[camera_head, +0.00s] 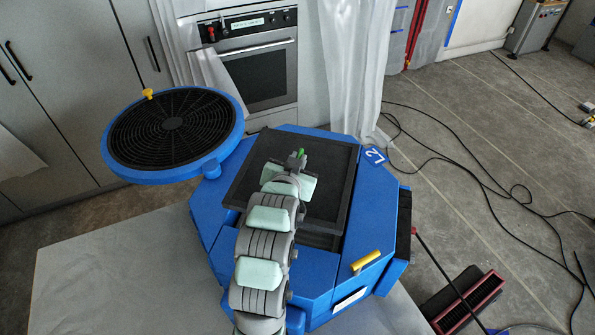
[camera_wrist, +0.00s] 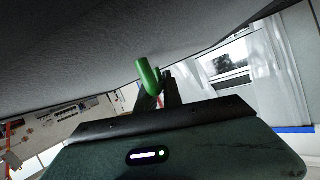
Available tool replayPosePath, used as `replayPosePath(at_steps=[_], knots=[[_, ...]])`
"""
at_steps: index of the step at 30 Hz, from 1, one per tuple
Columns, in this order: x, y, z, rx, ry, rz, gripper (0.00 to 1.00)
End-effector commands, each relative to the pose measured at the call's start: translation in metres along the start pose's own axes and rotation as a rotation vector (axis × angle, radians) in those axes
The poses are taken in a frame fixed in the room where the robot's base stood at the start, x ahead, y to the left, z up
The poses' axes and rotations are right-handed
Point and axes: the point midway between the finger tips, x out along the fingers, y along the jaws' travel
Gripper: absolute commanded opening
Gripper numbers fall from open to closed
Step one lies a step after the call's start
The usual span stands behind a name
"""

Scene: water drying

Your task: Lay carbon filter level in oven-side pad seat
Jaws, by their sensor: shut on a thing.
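The carbon filter (camera_head: 325,195) is a dark square panel over the open top of the blue machine (camera_head: 375,215). Its near edge shows thickness above a dark gap, so it looks raised or tilted there; whether its far side touches the machine I cannot tell. In the wrist view a grey textured face (camera_wrist: 90,45), apparently the filter, fills the top. My gripper (camera_head: 298,157) is over the panel, shut on its green tab (camera_wrist: 149,74). The tab (camera_head: 302,153) also shows in the head view. The pad seat is hidden under the filter.
A round blue-rimmed grille lid (camera_head: 233,135) stands open at the left. The oven (camera_head: 258,70) is behind the machine, with plastic sheeting (camera_head: 355,60) beside it. A yellow handle (camera_head: 365,262) is at the front right. Cables and a red-edged brush head (camera_head: 470,302) lie on the floor.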

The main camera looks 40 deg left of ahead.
Motion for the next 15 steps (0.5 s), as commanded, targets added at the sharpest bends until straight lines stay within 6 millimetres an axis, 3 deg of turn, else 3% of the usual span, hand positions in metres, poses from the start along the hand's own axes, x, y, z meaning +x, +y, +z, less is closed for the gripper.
replayPosePath(at_steps=[15], knots=[[0.02, 0.011, 0.048, 0.0, 0.003, 0.0, 0.0]])
